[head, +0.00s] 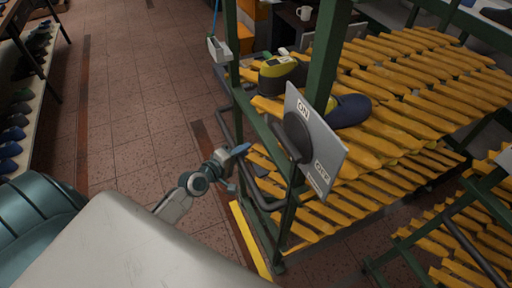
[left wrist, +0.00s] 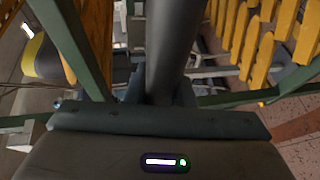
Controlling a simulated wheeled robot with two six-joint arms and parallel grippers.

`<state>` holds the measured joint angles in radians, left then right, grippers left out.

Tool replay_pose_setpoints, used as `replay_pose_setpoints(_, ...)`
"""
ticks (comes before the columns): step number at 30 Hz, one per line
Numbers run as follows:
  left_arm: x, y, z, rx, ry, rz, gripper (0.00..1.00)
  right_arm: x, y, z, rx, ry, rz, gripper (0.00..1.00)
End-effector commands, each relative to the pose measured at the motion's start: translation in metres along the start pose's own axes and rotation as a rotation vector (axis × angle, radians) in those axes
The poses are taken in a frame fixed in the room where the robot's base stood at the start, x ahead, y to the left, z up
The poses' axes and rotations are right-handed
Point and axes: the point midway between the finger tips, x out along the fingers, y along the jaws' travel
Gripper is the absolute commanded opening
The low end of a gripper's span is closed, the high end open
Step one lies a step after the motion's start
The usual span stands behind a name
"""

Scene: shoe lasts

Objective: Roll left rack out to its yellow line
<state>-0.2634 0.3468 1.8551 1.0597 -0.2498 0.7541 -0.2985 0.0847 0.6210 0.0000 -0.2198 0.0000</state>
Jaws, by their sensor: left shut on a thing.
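The left rack (head: 331,62) is a green frame with tiers of yellow slats, right of centre in the head view. A dark grey push bar (head: 223,125) runs down its left side. My left gripper (head: 246,160) is at the rack's near left side, shut on the bar, which also shows as a dark tube in the left wrist view (left wrist: 172,45). Its fingertips are partly hidden there. A yellow line (head: 250,241) lies on the floor beside the rack's near left foot. My right gripper is not in view.
A grey ON/OFF panel (head: 323,160) hangs on the rack's near post. Another slatted rack (head: 455,240) is at lower right. Tiled floor (head: 140,110) on the left is clear.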

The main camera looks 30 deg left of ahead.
Motion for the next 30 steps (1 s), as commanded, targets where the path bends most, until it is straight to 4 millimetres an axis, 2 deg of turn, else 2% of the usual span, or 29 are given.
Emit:
replay_pose_setpoints(1, -0.006, -0.005, -0.002, 0.001, -0.002, -0.008, 0.00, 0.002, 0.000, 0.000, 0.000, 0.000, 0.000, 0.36)
replay_pose_setpoints(6, -0.014, -0.006, -0.005, -0.001, -0.002, -0.006, 0.00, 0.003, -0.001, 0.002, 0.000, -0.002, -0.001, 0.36)
replay_pose_setpoints(18, -0.016, -0.007, -0.006, -0.001, -0.001, -0.007, 0.00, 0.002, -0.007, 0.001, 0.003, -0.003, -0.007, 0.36)
replay_pose_setpoints(19, -0.016, -0.007, -0.006, -0.001, -0.001, -0.007, 0.24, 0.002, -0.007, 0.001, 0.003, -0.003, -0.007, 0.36)
replay_pose_setpoints(22, -0.016, -0.006, -0.006, -0.001, 0.000, -0.006, 0.43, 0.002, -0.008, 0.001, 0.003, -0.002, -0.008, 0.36)
replay_pose_setpoints(30, -0.016, -0.004, -0.006, -0.001, 0.000, -0.002, 0.43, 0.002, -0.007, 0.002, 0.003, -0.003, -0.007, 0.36)
